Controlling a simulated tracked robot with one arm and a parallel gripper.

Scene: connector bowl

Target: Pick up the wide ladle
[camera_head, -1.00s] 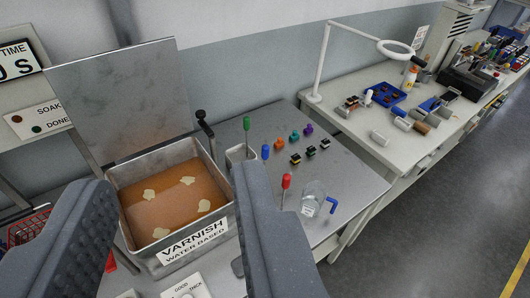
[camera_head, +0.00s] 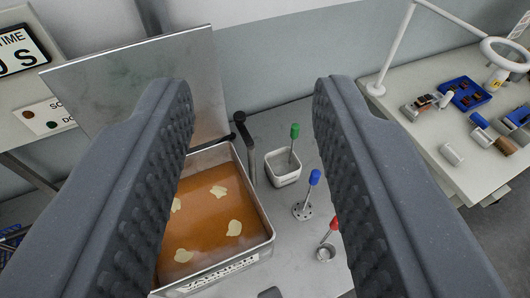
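Three upright-handled tools show on the grey metal table. The green-handled one (camera_head: 294,142) stands in a white square pot (camera_head: 284,169), its head hidden. The blue-handled one (camera_head: 310,193) ends in a flat round disc with holes. The red-handled one (camera_head: 328,242) has a small round metal cup at its foot, partly beside my right finger. I cannot tell by name which is the wide ladle. My gripper (camera_head: 254,88) is open and empty, its fingers wide apart. The tools lie in the gap between the fingers, farther off and nearer the right finger.
A metal varnish tank (camera_head: 263,243) with brown liquid and pale patches stands left of the tools, its lid (camera_head: 200,60) raised. A dark post (camera_head: 246,150) rises beside it. A second bench (camera_head: 415,145) with a lamp is at right.

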